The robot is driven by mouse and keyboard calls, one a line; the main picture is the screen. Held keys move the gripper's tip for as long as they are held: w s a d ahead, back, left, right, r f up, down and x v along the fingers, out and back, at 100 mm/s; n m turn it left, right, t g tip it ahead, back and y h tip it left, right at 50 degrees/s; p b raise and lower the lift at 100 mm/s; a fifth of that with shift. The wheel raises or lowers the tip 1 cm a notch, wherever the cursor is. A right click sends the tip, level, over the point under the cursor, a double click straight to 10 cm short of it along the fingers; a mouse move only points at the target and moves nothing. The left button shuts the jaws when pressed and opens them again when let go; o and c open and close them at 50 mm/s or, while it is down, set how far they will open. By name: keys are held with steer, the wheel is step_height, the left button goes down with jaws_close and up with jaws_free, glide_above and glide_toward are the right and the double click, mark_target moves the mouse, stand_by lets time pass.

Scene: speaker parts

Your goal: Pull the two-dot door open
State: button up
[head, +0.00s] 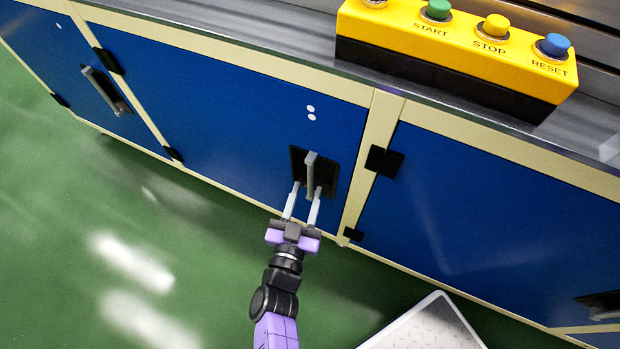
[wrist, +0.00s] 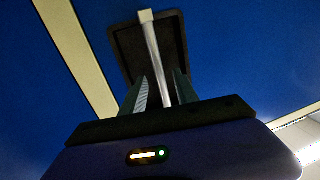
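The two-dot door (head: 235,110) is a blue panel in the middle of the cabinet, with two white dots (head: 311,113) near its upper right. It looks closed. Its grey bar handle (head: 311,175) stands on a black recessed plate (head: 329,167) below the dots. My gripper (head: 306,188) is at the handle, its fingers open on either side of the lower part of the bar. In the wrist view the handle (wrist: 153,55) runs between the two fingers (wrist: 160,88), with a visible gap on at least one side. The handle's lower end is hidden by the gripper.
Another blue door (head: 490,210) is at the right, and one more (head: 60,65) with its own handle is at the left. A yellow button box (head: 455,45) stands on the counter above. A grey plate (head: 425,328) lies low at the front. The green floor (head: 80,220) at left is clear.

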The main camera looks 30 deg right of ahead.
mark_target(309, 183)
steer(key=shift+x, duration=2.05)
steer(key=shift+c, duration=0.5)
jaws_close()
